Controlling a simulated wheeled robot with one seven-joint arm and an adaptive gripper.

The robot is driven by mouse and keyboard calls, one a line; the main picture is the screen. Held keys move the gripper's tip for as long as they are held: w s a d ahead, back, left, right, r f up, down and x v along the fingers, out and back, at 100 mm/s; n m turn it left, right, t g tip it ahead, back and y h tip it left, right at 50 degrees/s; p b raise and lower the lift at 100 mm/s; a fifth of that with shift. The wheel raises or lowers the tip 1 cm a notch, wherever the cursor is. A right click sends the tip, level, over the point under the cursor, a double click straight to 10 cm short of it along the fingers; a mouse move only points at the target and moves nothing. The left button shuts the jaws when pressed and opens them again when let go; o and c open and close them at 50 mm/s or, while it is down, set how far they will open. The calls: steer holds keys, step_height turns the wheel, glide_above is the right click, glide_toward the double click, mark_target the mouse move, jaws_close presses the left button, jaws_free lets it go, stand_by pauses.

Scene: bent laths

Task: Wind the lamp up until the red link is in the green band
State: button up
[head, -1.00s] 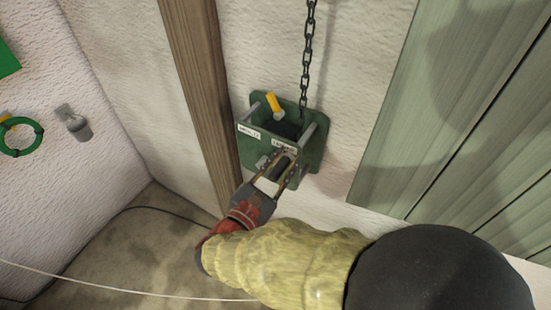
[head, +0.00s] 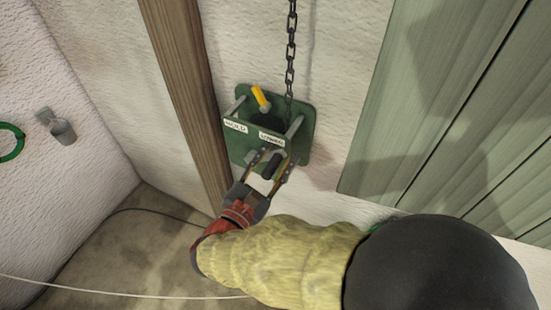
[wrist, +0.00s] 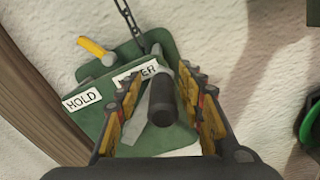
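The green winch (head: 307,117) is fixed to the wall, with a dark chain (head: 291,60) running up out of view. A yellow lever (head: 261,97) leans at its top left, on the HOLD label's side; it also shows in the wrist view (wrist: 92,46). A second label reads LOWER. A grey crank arm with a black grip (wrist: 187,92) sits at the winch's front. My gripper (head: 271,160) is open, its fingers on either side of the black grip, with gaps visible in the wrist view. The lamp, red link and green band are out of view.
A wooden post (head: 184,80) stands close left of the winch. Green boards (head: 450,110) cover the wall at right. A green ring (head: 10,143) and a grey holder (head: 58,128) hang on the left wall. A white cord (head: 120,288) crosses below.

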steer(key=v, duration=1.2)
stand_by(0.4)
